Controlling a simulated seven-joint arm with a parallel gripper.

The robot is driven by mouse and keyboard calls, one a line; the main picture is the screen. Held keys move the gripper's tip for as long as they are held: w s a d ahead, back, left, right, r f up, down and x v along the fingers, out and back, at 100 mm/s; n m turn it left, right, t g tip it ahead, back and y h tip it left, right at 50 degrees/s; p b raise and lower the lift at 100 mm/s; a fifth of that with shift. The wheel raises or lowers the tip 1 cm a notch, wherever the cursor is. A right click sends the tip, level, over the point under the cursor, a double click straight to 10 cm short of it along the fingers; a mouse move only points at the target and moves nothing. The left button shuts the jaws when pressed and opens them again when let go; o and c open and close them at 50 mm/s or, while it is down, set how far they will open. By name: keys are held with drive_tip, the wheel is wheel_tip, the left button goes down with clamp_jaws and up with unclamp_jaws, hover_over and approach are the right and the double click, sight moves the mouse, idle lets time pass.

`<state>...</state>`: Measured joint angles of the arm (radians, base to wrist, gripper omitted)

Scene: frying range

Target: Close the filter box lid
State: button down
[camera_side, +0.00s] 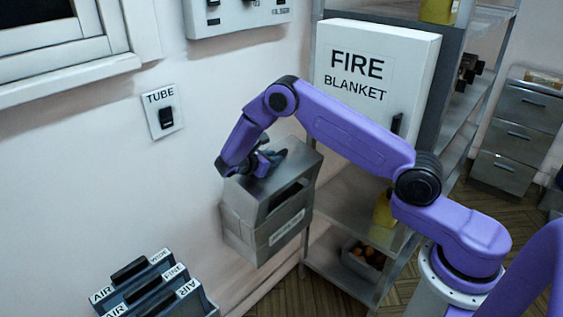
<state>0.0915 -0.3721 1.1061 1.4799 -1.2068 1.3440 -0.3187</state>
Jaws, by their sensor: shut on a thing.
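The filter box (240,228) is a grey metal box against the wall, left of the shelf, with a pale label on its front. Its lid (301,158) is the grey panel at the top. A dark gap shows on the front below the lid, so the lid looks not flush with the box. My gripper (272,160) is at the top of the lid, reaching in from the right, and is shut on the lid. The arm's wrist hides part of the lid's left side, and the exact grip point is too small to make out.
A white fire blanket cabinet (408,58) stands close behind my arm, on a metal shelf (352,199). Labelled air filters (150,284) stand at the lower left. A tube switch (165,117) is on the wall. Drawers (518,135) stand at the far right.

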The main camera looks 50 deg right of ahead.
drive_tip(key=shift+w+a+f+n, duration=0.1)
drive_tip(key=shift+w+f+n, duration=0.1)
drive_tip(key=shift+w, duration=0.25)
drive_tip(key=shift+w+f+n, duration=0.1)
drive_tip(key=shift+w+n, duration=0.1)
drive_tip(key=shift+w, duration=0.25)
drive_tip(key=shift+w+f, duration=0.25)
drive_tip(key=shift+w, duration=0.3)
drive_tip(key=shift+w+f, duration=0.25)
drive_tip(key=shift+w, duration=0.3)
drive_tip(key=c, duration=1)
unclamp_jaws()
drive_tip(key=shift+w, duration=0.1)
drive_tip(key=shift+c, duration=0.2)
drive_tip(key=v, duration=1.7)
drive_tip(key=shift+a+r, duration=0.15)
drive_tip(key=shift+a, duration=0.05)
drive_tip(key=shift+w, duration=0.15)
